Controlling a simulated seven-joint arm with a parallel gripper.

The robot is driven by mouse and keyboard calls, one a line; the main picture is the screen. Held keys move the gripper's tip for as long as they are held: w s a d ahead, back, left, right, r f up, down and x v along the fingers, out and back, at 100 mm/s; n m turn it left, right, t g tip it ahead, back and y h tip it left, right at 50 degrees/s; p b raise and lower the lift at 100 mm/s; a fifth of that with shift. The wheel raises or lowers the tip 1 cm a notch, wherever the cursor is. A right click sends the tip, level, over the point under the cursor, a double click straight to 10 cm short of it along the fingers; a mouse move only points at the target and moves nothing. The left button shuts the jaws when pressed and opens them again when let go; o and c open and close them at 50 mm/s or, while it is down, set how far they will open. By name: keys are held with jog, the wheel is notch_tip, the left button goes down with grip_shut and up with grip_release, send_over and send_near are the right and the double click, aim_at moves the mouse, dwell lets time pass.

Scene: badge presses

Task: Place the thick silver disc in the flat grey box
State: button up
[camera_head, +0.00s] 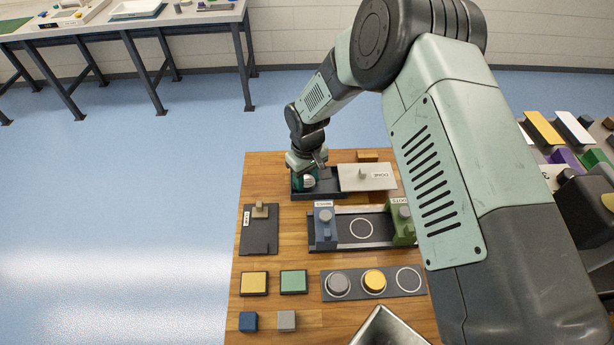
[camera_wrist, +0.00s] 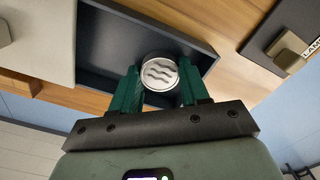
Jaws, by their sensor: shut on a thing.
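My gripper (camera_wrist: 159,88) is shut on a silver disc (camera_wrist: 160,73) with wavy lines on its face; the disc sits between the green fingertips. In the head view my gripper (camera_head: 307,181) and the disc are over the open left part of a flat dark grey box (camera_head: 328,187). The box's inside (camera_wrist: 108,45) shows around the disc in the wrist view. I cannot tell whether the disc touches the box floor. A light grey lid (camera_head: 366,178) marked DONE covers the box's right part; it is at the left in the wrist view (camera_wrist: 35,35).
Another silver disc (camera_head: 338,284) and a gold disc (camera_head: 374,281) sit on a grey strip beside an empty ring. A blue block (camera_head: 325,228) and a green block (camera_head: 402,224) stand on a dark rail. A dark plate (camera_head: 259,236) with a tan knob lies left.

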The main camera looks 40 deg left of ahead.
aim_at(307, 181)
jog(key=shift+f, duration=0.1)
jog(key=o, duration=0.8)
notch_tip(307, 181, up, 12)
